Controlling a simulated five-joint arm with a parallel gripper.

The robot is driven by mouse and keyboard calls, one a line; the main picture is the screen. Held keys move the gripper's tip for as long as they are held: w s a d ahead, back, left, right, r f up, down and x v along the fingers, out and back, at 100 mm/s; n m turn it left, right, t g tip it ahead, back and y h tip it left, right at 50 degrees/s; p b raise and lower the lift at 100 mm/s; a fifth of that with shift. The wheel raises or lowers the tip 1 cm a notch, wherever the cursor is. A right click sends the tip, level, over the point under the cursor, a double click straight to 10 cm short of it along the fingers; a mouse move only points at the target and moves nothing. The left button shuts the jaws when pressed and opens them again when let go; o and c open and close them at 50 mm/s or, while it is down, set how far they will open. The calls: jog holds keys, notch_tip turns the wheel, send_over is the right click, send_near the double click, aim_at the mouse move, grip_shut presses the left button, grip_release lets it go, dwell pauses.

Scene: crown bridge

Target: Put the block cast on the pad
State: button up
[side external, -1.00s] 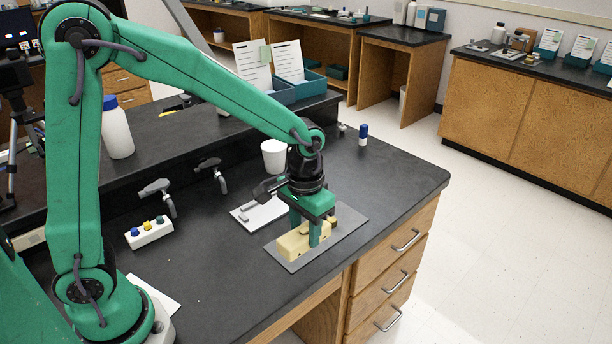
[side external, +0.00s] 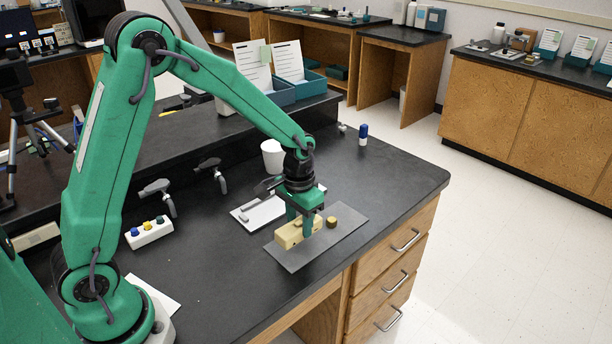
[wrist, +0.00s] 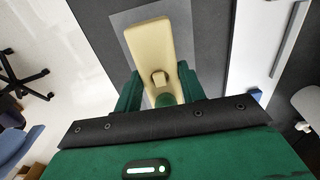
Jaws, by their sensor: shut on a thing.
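The block cast (side external: 289,236) is a cream, roughly rectangular block with a small stump on it. My gripper (side external: 306,230) is shut on it, one finger on each side. In the wrist view the block (wrist: 147,45) runs lengthwise away from between my fingers (wrist: 160,92), with the stump near them. The grey pad (side external: 340,240) lies flat on the black bench under my gripper. The block is over the pad's left part, seemingly a little above it; I cannot tell whether its underside touches.
A short brass cylinder (side external: 332,222) stands on the pad, right of my gripper. Behind are a white board (side external: 257,218) with a grey bar and a white cup (side external: 273,157). A button box (side external: 148,233) sits left. The bench's front edge is close to the pad.

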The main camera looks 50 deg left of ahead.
aim_at(299, 224)
jog(key=shift+f, duration=1.6)
jog(key=shift+f, duration=0.15)
jog(key=o, duration=1.1)
jog(key=shift+o, duration=0.2)
notch_tip(299, 224, up, 12)
jog(key=shift+r, duration=0.15)
jog(key=shift+s+r, duration=0.1)
